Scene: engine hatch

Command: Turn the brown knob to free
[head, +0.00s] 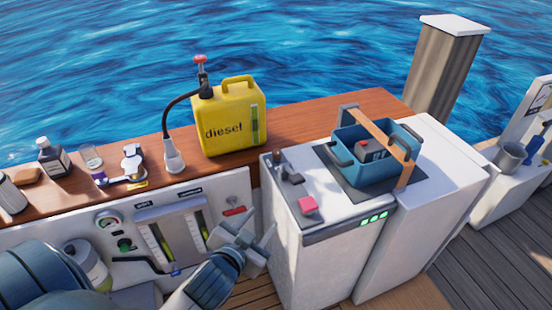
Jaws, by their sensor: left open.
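My left gripper (257,233) is open and empty, in front of the right end of the white gauge panel (140,222) and left of the white cabinet (318,262). A small upright handle with a brownish top (279,157) stands at the cabinet top's back left corner, beyond and above the gripper and apart from it. I cannot tell whether this is the brown knob, and no free marking is readable. A flat brown bar (383,138) crosses over a blue bin (343,147) on the cabinet. My right gripper is out of view.
A yellow diesel can (232,118) with a black hose stands on the wooden ledge (307,110). Bottles and small items line the ledge at left. A red switch (235,211) is on the panel. Wooden deck lies below.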

